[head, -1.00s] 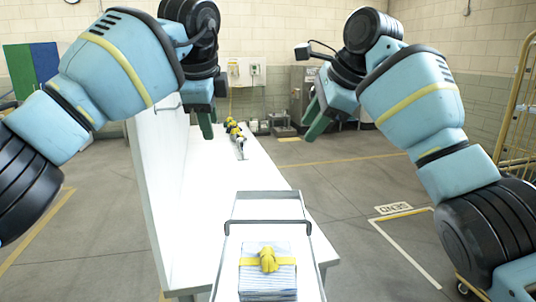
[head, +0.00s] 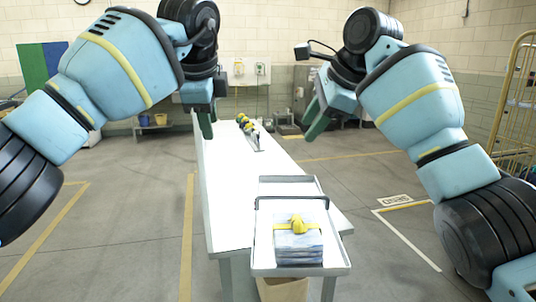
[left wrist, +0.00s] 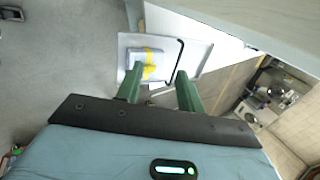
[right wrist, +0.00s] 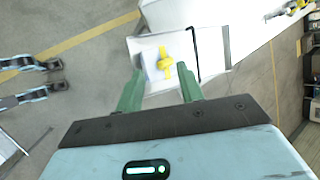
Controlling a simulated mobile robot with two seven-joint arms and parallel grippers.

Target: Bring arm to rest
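Both my arms are raised in the head view, one on each side, with their grippers hanging in the air, apart from the table. My left gripper (head: 205,122) points down at the upper middle. In the left wrist view its two green fingers (left wrist: 160,90) are spread with nothing between them. My right gripper (head: 316,118) hangs to its right. In the right wrist view its green fingers (right wrist: 160,88) are also spread and empty. In the head view, one finger of each gripper partly hides the other.
A white tray (head: 263,188) with a dark handle holds a stack of striped bags (head: 298,246) with a yellow strap. It stands at the near end of a long white table (head: 226,205). Yellow items (head: 246,124) lie at the far end. A yellow cage (head: 518,100) stands right.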

